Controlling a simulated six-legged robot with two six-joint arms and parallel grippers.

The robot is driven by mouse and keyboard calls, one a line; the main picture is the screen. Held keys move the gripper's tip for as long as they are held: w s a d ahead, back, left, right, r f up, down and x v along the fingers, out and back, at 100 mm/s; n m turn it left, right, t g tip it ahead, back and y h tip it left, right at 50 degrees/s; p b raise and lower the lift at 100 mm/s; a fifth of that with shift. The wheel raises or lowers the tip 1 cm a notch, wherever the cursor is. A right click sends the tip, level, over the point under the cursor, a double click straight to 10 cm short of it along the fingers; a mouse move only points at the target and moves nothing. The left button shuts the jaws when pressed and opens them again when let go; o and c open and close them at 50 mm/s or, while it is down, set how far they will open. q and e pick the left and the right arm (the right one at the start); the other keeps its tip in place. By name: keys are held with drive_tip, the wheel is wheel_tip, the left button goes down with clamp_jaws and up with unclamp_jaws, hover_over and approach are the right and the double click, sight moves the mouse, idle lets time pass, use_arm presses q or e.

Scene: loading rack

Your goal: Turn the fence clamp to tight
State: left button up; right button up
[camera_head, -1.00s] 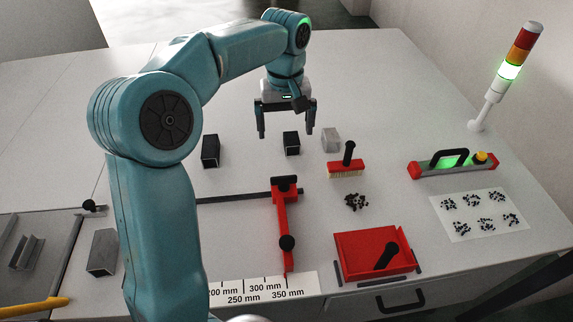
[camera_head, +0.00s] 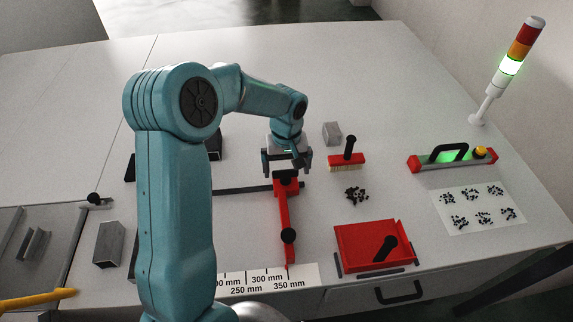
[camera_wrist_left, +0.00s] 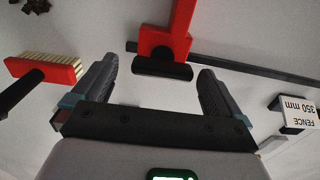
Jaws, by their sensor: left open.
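The red fence (camera_head: 284,212) lies across the table with its red clamp block at the far end, on a dark rail (camera_head: 240,189). The clamp's black bar-shaped handle (camera_wrist_left: 162,69) shows in the left wrist view, lying crosswise at the end of the red block (camera_wrist_left: 163,42). My left gripper (camera_head: 287,168) is open and empty at the far end of the clamp. In the left wrist view its two fingers (camera_wrist_left: 155,85) stand on either side of the handle, apart from it. In the head view the gripper hides most of the handle. My right gripper is not in view.
A red brush (camera_head: 347,160) stands right of the gripper; it also shows in the left wrist view (camera_wrist_left: 45,68). A red dustpan (camera_head: 372,245) lies near the front edge. A scale strip (camera_head: 268,282) lies by the fence's near end. A grey block (camera_head: 332,133) stands behind.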

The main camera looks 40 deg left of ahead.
use_arm(q)
drive_tip(key=shift+f, duration=0.15)
drive_tip(key=shift+s+a, duration=0.2)
drive_tip(key=shift+s, duration=0.05)
drive_tip(key=shift+w+d, duration=0.15)
drive_tip(key=shift+w, duration=0.1)
drive_tip(key=c, duration=1)
drive_tip(key=shift+s, duration=0.1)
